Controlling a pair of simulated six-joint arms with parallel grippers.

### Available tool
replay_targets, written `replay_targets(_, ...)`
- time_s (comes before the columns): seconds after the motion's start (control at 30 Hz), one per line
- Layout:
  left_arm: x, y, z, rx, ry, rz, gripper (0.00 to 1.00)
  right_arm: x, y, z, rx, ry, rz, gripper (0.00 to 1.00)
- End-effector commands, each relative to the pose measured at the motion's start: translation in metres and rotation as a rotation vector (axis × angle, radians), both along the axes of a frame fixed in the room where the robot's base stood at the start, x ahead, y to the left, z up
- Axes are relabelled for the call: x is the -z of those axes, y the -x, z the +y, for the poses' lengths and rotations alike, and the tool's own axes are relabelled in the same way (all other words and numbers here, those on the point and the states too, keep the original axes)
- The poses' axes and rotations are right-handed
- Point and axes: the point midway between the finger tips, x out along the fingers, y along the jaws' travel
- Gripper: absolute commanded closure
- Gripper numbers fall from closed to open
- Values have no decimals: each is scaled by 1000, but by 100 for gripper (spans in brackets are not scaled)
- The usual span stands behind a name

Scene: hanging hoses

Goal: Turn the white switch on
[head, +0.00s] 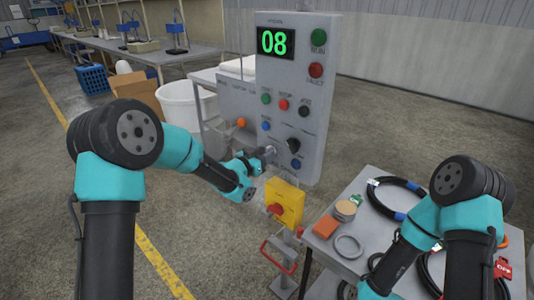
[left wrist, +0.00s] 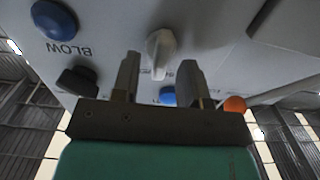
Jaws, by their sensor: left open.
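In the left wrist view the two fingers of my left gripper (left wrist: 159,72) are apart, one on each side of the switch, with visible gaps. I cannot tell how deep they reach. The fingers of my right gripper are not visible.
A black knob (left wrist: 77,80) and blue buttons (left wrist: 52,18) (left wrist: 168,95) are close to the left fingers. A yellow box with a red knob (head: 285,203) stands below. A table with hoses (head: 360,230) is at right. A white bin (head: 186,104) is behind.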

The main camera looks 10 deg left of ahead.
Motion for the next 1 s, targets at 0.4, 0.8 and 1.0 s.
replay_targets(0.4,0,-13,-9,-1,1,1,60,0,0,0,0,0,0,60)
replay_targets(0.8,0,-13,-9,-1,0,0,91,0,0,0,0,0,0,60)
replay_targets(1.0,0,-13,-9,-1,0,0,100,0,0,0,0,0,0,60)
